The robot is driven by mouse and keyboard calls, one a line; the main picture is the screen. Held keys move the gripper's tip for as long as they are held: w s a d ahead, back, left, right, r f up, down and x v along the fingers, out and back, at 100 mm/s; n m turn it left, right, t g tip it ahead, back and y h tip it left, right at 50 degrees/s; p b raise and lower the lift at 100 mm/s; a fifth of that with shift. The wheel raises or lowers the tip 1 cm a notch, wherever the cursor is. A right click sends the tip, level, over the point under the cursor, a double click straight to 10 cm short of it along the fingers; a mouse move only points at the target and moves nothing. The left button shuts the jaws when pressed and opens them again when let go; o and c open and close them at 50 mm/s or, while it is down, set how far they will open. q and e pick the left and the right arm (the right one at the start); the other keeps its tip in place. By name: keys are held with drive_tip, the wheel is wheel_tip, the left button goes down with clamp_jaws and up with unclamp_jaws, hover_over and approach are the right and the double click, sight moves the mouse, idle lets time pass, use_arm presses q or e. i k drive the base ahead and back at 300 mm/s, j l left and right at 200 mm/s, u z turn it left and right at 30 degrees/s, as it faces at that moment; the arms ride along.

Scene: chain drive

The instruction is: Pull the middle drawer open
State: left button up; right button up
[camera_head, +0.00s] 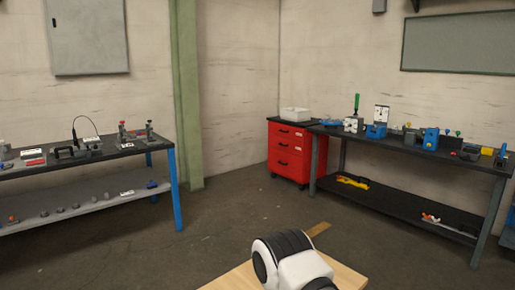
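A red drawer cabinet (290,153) with a black top stands at the far wall, left of the right-hand workbench. It has several stacked drawers with small dark handles, and all look closed. The middle drawer (285,147) is flush with the others. The cabinet stands well away from me across the floor. Neither of my grippers shows in the head view. A white and black rounded part at the bottom middle may be mine, but I cannot tell which part it is.
A wooden surface (235,279) is at the bottom front. A workbench (440,171) with tools stands at right, touching or close to the cabinet. Another bench (100,150) with blue legs stands at left. A green column (186,100) rises behind. The floor (225,220) between is clear.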

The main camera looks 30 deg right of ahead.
sight(297, 147)
drive_tip(key=z, duration=1.1)
drive_tip(key=i+j+u, duration=0.9)
drive_tip(key=i+u, duration=0.15)
drive_tip(key=i, duration=0.15)
drive_tip(key=i+j, duration=0.2)
drive_tip(key=i, duration=0.45)
drive_tip(key=i+j, duration=0.15)
drive_tip(key=i, duration=0.45)
drive_tip(key=i+j+u, duration=0.1)
drive_tip(key=i, duration=0.55)
drive_tip(key=i+l+z, duration=0.2)
drive_tip(key=i+z, duration=0.25)
drive_tip(key=i+l+z, duration=0.1)
drive_tip(key=i+z, duration=0.2)
drive_tip(key=z, duration=0.2)
drive_tip(key=i+z, duration=0.45)
drive_tip(key=i+j+z, duration=0.25)
drive_tip(key=z, duration=0.2)
drive_tip(key=i+l, duration=0.15)
drive_tip(key=i, duration=0.85)
drive_tip(key=i+l+z, duration=0.15)
drive_tip(key=i, duration=0.85)
drive_tip(key=i+j, duration=0.1)
drive_tip(key=i, duration=1.2)
drive_tip(key=i+j, duration=0.1)
drive_tip(key=i, duration=1.2)
